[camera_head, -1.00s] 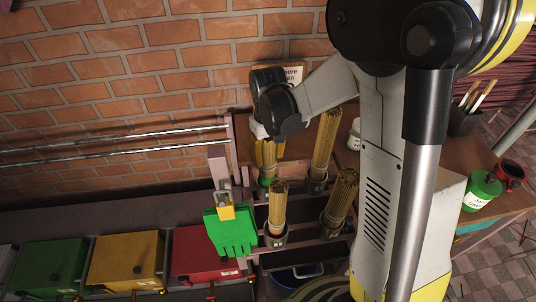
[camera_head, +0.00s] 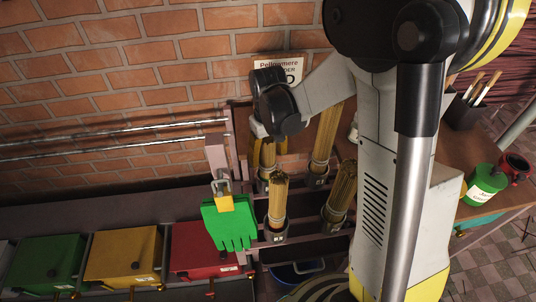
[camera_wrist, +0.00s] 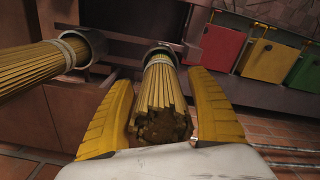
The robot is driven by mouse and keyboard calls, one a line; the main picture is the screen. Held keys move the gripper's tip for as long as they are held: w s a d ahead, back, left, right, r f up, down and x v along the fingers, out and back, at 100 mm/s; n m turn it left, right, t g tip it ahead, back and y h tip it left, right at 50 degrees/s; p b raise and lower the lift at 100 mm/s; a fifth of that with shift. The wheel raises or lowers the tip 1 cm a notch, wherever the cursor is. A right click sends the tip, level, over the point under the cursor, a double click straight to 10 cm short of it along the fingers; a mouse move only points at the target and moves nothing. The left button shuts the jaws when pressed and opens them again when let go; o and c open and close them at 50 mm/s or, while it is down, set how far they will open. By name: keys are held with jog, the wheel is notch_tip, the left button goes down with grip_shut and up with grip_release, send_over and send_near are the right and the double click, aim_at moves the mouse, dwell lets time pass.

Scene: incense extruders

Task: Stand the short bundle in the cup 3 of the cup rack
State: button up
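My gripper (camera_wrist: 160,115) points down over the cup rack (camera_head: 305,248), at its back left. Its two yellow fingers stand either side of a bundle of tan sticks (camera_wrist: 165,115), with narrow gaps showing at both sides. That bundle stands in a back cup (camera_wrist: 161,53) and looks shorter than the back right bundle (camera_head: 326,140). In the head view, my gripper (camera_head: 266,150) partly hides it. A front left bundle (camera_head: 278,203) and a front right bundle (camera_head: 343,190) also stand in cups. I cannot read the cup numbers clearly.
A green glove (camera_head: 230,224) hangs at the rack's left front. Red (camera_head: 200,247), yellow (camera_head: 122,257) and green (camera_head: 46,262) boxes stand further left. A brick wall (camera_head: 130,70) with a sign (camera_head: 292,68) is behind. A green jar (camera_head: 485,184) stands right, beyond my arm.

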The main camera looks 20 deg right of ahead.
jog(key=shift+r, duration=0.1)
notch_tip(320, 180, up, 12)
jog(key=shift+f, duration=0.1)
dwell(0.6)
